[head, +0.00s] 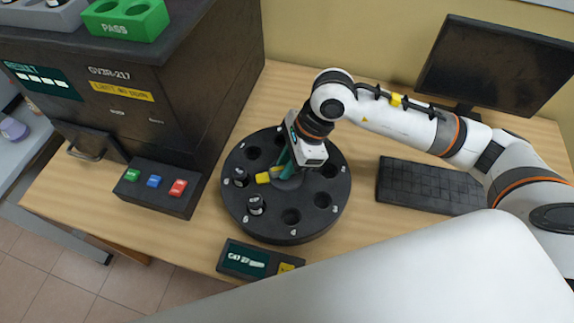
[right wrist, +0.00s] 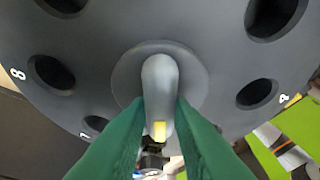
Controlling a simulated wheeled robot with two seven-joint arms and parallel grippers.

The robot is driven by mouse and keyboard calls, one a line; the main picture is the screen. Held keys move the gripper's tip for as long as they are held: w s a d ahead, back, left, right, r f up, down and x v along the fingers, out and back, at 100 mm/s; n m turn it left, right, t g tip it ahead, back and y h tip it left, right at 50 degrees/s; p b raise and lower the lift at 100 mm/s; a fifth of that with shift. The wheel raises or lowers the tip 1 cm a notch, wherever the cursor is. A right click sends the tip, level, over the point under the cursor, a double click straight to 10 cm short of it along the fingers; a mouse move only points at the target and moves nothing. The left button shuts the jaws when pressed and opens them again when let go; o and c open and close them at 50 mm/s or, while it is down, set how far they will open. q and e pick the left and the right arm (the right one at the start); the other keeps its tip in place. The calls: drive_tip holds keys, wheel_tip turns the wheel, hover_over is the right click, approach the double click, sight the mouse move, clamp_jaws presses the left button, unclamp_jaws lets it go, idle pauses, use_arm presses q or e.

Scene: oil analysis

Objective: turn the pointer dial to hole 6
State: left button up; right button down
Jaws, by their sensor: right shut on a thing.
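The round black carousel (head: 290,224) lies on the wooden table, with numbered holes around its rim. The grey pointer dial (right wrist: 160,88) stands at its centre, with a yellow tip (right wrist: 159,131). My left gripper is not in view.
A button box (head: 155,188) and a dark cabinet (head: 215,90) stand left of the carousel. A small display panel (head: 245,260) is in front. A keyboard (head: 425,187) and monitor (head: 495,65) are at right. A green PASS tray (head: 125,22) sits on the cabinet.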

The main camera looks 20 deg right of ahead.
drive_tip(key=shift+m+b, duration=0.3)
drive_tip(key=shift+m, duration=0.2)
drive_tip(key=shift+t, duration=0.3)
drive_tip(key=c, duration=1.3)
unclamp_jaws()
drive_tip(key=v, duration=1.2)
drive_tip(key=shift+r+b, duration=0.1)
drive_tip(key=shift+b, duration=0.3)
